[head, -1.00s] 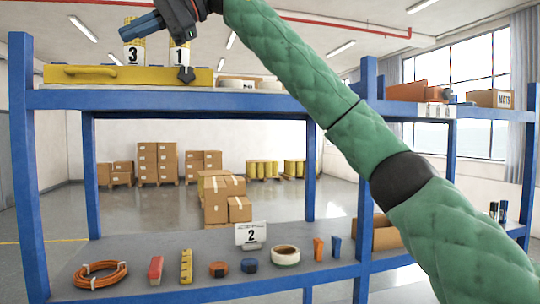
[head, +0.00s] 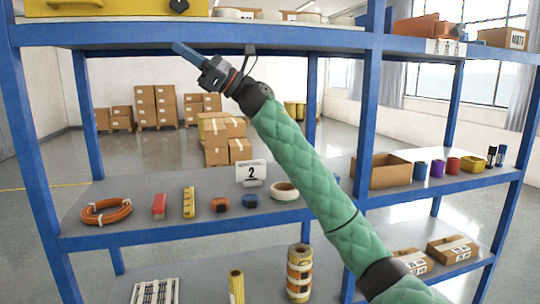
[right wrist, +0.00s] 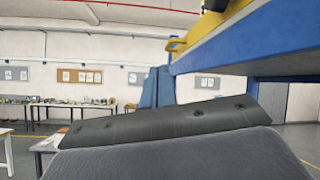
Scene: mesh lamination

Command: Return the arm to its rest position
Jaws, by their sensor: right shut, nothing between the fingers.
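My right gripper (head: 188,52) reaches in from the lower right on its green padded arm. Its blue fingers are shut with nothing between them and point to the upper left. In the head view they appear just below the front edge of the blue rack's top shelf (head: 150,33), in front of the gap above the middle shelf. In the right wrist view, the blue fingers (right wrist: 158,88) show beyond a dark part of my own. The blue shelf edge (right wrist: 235,45) is close at the upper right there. My left gripper is not in view.
The middle shelf (head: 120,232) holds an orange cable coil (head: 106,212), a tape roll (head: 285,191), a number 2 sign (head: 251,173) and a cardboard box (head: 380,171). A yellow case (head: 110,8) is on the top shelf. Blue posts (head: 367,110) stand beside my arm.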

